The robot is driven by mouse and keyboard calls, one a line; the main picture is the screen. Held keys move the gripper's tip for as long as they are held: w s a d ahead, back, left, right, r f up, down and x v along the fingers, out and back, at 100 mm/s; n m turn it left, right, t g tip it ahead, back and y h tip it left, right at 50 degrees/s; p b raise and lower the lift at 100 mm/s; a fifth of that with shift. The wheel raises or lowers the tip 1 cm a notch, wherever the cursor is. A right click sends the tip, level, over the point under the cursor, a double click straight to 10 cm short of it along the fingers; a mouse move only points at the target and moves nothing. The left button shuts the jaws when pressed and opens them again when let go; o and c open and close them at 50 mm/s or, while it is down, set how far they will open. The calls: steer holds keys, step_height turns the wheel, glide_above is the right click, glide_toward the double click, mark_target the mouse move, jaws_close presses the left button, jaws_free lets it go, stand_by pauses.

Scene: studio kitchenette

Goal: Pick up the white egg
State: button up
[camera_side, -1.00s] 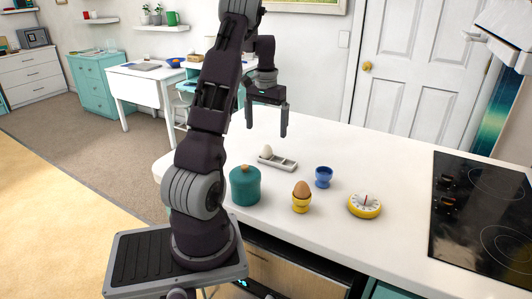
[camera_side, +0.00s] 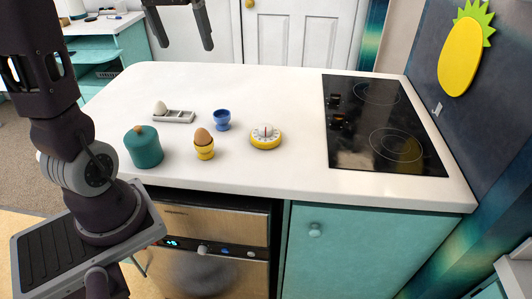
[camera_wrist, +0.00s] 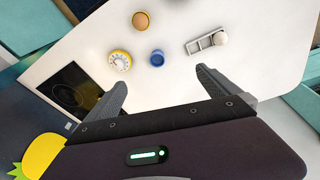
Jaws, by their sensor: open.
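The white egg (camera_side: 160,107) sits in the left end of a small light-grey egg tray (camera_side: 184,117) on the white counter. In the wrist view the egg (camera_wrist: 220,38) is at the right end of the tray (camera_wrist: 198,44). My gripper (camera_side: 181,32) is open and empty, high above the counter's back edge. In the wrist view its two fingers (camera_wrist: 162,88) are spread wide, with the egg and tray lying beyond them. Nothing hides the egg.
Near the egg stand a teal lidded pot (camera_side: 143,149), a brown egg in a yellow cup (camera_side: 204,153), an empty-looking blue cup (camera_side: 222,121) and a yellow-rimmed timer (camera_side: 265,138). A black cooktop (camera_side: 385,140) lies right. The counter (camera_side: 260,85) is clear behind the cups.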

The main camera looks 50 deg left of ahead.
steer(key=s+d+m+t, duration=0.1)
steer(key=s+d, duration=0.1)
steer(key=d, duration=0.6)
steer(key=s+d+m, duration=0.2)
steer(key=s+d, duration=0.1)
steer(key=d, duration=0.5)
steer(key=shift+m+t, duration=0.3)
steer(key=shift+t, duration=0.1)
steer(key=s+d+f+m, duration=0.1)
steer(key=s+d, duration=0.1)
steer(key=s+d+f+t, duration=0.1)
steer(key=s+d, duration=0.1)
steer(key=s, duration=0.1)
steer(key=s+d+f+m, duration=0.1)
steer(key=s+d+f, duration=0.1)
steer(key=d, duration=0.1)
steer(key=shift+s+m+t, duration=0.2)
steer(key=shift+m+t, duration=0.1)
steer(key=shift+c, duration=0.9)
steer(key=shift+s+d+f, duration=0.1)
steer(key=shift+s+d, duration=0.05)
steer(key=shift+s, duration=0.05)
steer(key=c, duration=0.4)
steer(key=shift+c, duration=1.3)
